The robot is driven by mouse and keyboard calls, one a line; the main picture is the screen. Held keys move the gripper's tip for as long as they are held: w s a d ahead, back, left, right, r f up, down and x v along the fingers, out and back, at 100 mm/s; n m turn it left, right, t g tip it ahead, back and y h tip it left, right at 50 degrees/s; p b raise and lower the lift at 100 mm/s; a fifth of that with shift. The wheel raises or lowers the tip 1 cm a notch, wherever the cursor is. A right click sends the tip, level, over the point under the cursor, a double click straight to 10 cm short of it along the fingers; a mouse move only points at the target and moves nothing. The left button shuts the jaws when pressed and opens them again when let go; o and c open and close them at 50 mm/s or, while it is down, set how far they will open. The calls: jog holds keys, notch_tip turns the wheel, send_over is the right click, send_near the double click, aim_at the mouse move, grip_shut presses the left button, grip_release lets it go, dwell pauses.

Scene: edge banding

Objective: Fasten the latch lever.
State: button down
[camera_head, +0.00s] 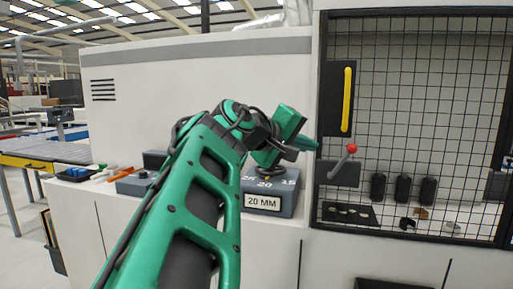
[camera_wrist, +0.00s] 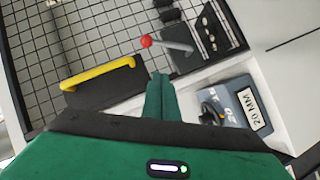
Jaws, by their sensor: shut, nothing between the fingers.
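The latch lever (camera_head: 342,163) has a grey shaft and a red ball knob. It slants from its dark mounting plate up to the right in the head view, at the left side of the mesh door. In the wrist view the lever (camera_wrist: 172,45) lies just beyond my fingertips, its red knob slightly left of them. My gripper (camera_head: 314,145) is shut and empty. Its green fingers (camera_wrist: 160,79) point at the door frame edge, left of the knob in the head view. I see no contact with the lever.
The mesh door (camera_head: 425,90) carries a yellow vertical handle (camera_head: 347,100) above the lever. A grey box labelled 20 MM (camera_head: 283,199) sits on the ledge below my gripper. Dark cylinders (camera_head: 403,188) stand behind the mesh.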

aim_at(341, 161)
jog(key=w+d+f, duration=0.3)
jog(key=w+d, duration=0.1)
jog(key=d, duration=0.4)
jog(key=shift+d+f, duration=0.15)
jog(key=shift+f, duration=0.25)
